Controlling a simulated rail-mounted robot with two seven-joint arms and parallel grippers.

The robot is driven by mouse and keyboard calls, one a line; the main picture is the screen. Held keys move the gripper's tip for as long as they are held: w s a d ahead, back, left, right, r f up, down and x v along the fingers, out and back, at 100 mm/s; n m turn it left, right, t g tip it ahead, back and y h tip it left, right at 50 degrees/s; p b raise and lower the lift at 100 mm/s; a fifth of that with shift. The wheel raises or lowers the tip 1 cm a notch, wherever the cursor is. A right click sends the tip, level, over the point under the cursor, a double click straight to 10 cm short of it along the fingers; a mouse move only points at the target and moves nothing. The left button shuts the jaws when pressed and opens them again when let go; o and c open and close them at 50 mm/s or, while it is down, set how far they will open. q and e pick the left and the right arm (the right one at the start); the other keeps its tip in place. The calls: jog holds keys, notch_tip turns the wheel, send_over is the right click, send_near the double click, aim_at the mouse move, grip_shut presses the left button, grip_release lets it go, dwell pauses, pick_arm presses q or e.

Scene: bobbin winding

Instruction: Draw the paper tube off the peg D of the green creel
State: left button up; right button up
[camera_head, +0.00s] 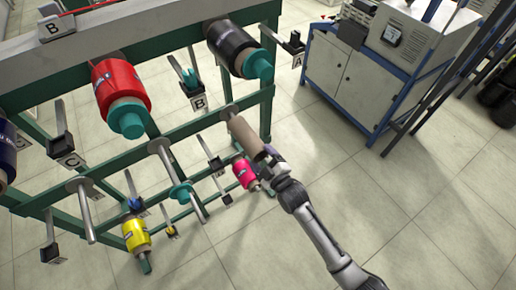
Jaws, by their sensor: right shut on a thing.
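The green creel (206,122) fills the left half of the head view, with several pegs on its rails. The brown paper tube (243,135) points toward me from a peg on the middle rail's right end. The peg's round flange (230,112) shows behind the tube's far end; the rest of the peg is hidden inside, and I cannot read a D label. My right gripper (268,157) is shut on the tube at its near end; its fingers are small and partly hidden. My left gripper is not in view.
A red bobbin (119,84) and a black bobbin (231,45) sit on the upper rail. A pink bobbin (244,171) hangs below, close to my gripper. A grey cabinet (345,80) stands at upper right. The floor (420,200) to the right is clear.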

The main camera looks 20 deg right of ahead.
jog(key=p+v, duration=0.5)
jog(key=v, duration=0.4)
jog(key=shift+s, duration=0.2)
jog(key=p+v, duration=0.4)
jog(key=v, duration=0.5)
jog(key=shift+s, duration=0.3)
dwell(0.4)
